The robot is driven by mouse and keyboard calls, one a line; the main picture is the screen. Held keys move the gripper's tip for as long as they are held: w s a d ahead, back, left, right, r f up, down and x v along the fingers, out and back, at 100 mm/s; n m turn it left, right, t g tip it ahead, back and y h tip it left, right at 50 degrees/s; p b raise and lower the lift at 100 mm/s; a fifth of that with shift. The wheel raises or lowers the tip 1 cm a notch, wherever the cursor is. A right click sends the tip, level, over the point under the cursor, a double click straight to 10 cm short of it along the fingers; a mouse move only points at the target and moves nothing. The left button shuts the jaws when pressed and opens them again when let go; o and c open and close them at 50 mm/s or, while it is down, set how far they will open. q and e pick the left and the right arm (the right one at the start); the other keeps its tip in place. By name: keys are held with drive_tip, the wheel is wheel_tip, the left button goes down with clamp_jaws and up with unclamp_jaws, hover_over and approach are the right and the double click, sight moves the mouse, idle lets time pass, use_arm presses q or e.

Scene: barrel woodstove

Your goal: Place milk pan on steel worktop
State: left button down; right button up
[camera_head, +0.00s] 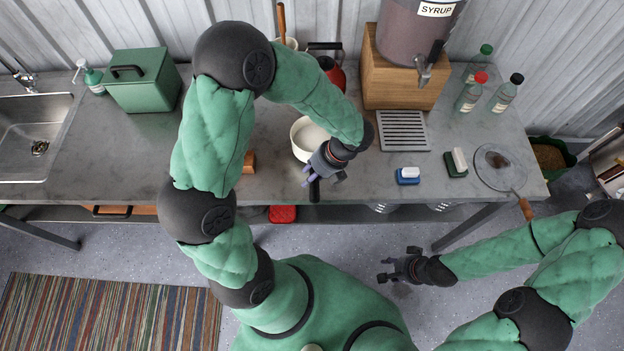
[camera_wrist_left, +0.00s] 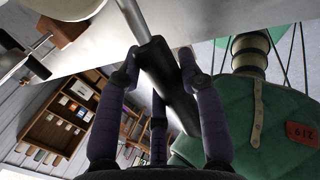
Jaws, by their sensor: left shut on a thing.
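The milk pan (camera_head: 301,152) is a pale, round pan at the middle of the steel worktop (camera_head: 268,125), partly hidden by my left arm. Its black handle (camera_head: 314,190) points toward the worktop's front edge. My left gripper (camera_head: 311,178) is shut on the handle. In the left wrist view the fingers (camera_wrist_left: 160,80) close around the dark handle (camera_wrist_left: 152,58), with a metal shank (camera_wrist_left: 131,18) leading up from it. I cannot tell whether the pan's base touches the worktop. My right gripper (camera_head: 384,268) is open and empty, over the floor in front of the worktop.
A red kettle (camera_head: 333,72) stands behind the pan. A green box (camera_head: 141,80) and sink (camera_head: 38,130) are left.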

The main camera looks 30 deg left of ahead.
use_arm(q)
drive_tip(key=shift+f+b, duration=0.35)
drive_tip(key=shift+f, duration=1.25)
drive_tip(key=c, duration=0.8)
unclamp_jaws()
drive_tip(key=p+v, duration=0.2)
drive_tip(key=v, duration=1)
drive_tip(key=shift+a, duration=0.1)
